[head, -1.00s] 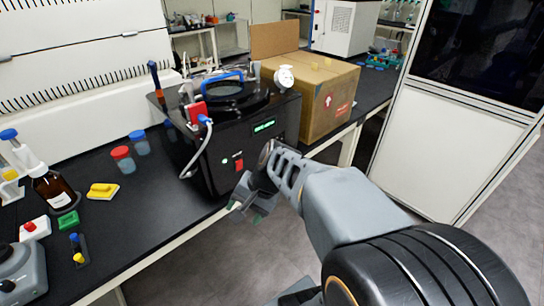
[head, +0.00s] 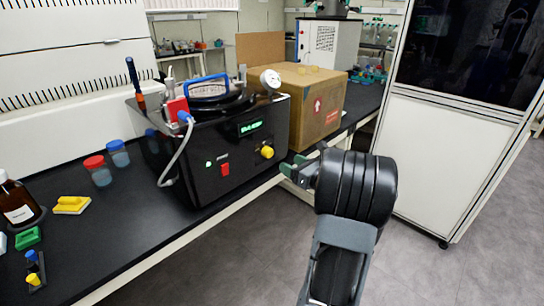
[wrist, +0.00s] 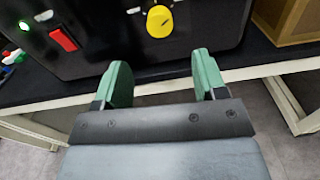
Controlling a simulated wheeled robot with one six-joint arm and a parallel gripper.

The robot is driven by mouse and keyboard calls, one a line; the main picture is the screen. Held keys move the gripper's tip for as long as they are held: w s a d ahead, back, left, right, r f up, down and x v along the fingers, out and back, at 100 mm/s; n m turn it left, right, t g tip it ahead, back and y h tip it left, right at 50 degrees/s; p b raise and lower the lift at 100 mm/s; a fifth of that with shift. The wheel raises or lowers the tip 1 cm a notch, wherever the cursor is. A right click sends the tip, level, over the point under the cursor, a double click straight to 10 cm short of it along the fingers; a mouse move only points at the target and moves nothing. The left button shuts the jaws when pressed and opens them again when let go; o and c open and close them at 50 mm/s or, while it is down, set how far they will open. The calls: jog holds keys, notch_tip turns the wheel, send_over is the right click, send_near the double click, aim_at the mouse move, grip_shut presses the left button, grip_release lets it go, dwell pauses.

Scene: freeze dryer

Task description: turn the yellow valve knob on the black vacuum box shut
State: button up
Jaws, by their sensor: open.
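The black vacuum box (head: 205,165) stands on the black bench, with a lit green display, a red switch and a yellow valve knob (head: 267,152) on its front face. The knob also shows in the wrist view (wrist: 159,21), beyond the gap between the fingers and above the fingertips. My gripper (head: 299,168) is in front of the box, a little right of and below the knob. In the wrist view its two green fingers (wrist: 158,80) are apart with nothing between them. It does not touch the knob.
A cardboard box (head: 318,110) stands right of the vacuum box. A white cabinet (head: 440,165) is farther right. The floor before the bench is clear.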

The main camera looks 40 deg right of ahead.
aim_at(271, 153)
jog(key=w, duration=0.3)
jog(key=w+a, duration=0.1)
jog(key=w, duration=0.5)
jog(key=shift+w+a, duration=0.2)
jog(key=shift+a, duration=0.15)
jog(key=c, duration=0.9)
